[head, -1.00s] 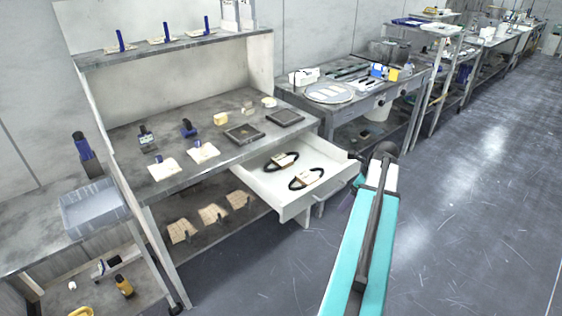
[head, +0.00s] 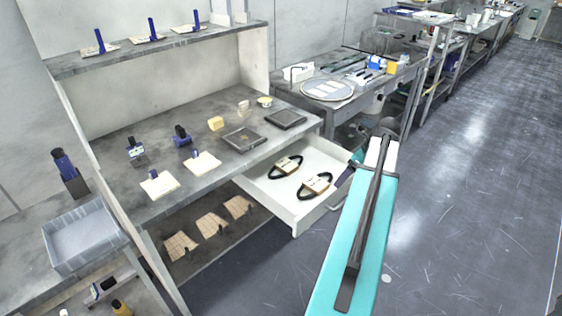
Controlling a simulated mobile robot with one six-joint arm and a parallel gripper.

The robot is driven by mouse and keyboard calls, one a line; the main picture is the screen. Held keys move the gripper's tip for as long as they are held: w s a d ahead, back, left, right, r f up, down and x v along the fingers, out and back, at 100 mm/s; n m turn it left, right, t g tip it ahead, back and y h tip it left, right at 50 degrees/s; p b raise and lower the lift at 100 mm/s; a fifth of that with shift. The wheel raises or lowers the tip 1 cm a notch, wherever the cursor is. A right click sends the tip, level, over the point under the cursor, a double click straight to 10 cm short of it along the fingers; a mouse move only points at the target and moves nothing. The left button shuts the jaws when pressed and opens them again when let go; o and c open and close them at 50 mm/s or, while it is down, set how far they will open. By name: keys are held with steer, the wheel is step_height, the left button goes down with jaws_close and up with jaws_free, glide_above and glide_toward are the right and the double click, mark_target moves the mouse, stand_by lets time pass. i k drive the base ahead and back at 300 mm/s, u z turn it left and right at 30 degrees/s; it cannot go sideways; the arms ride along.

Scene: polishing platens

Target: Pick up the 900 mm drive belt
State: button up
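Two black belts with pale tan paper sleeves lie in an open white drawer (head: 262,196) under the workbench. One belt (head: 286,167) lies toward the back of the drawer, and the other belt (head: 316,186) lies nearer its front. Any length marking on the sleeves is too small to read, so I cannot tell which is 900 mm. My teal and black arm reaches up from the bottom right, with its far end beside the drawer's right front corner.
The workbench (head: 140,209) holds two dark square plates (head: 285,119), a yellow block (head: 216,123) and blue-handled tools. A grey bin (head: 85,236) stands at left. Another table (head: 377,97) stands behind the drawer. The floor at right is clear.

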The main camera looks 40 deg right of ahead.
mark_target(286, 166)
steer(key=i, duration=0.85)
steer(key=u, duration=0.05)
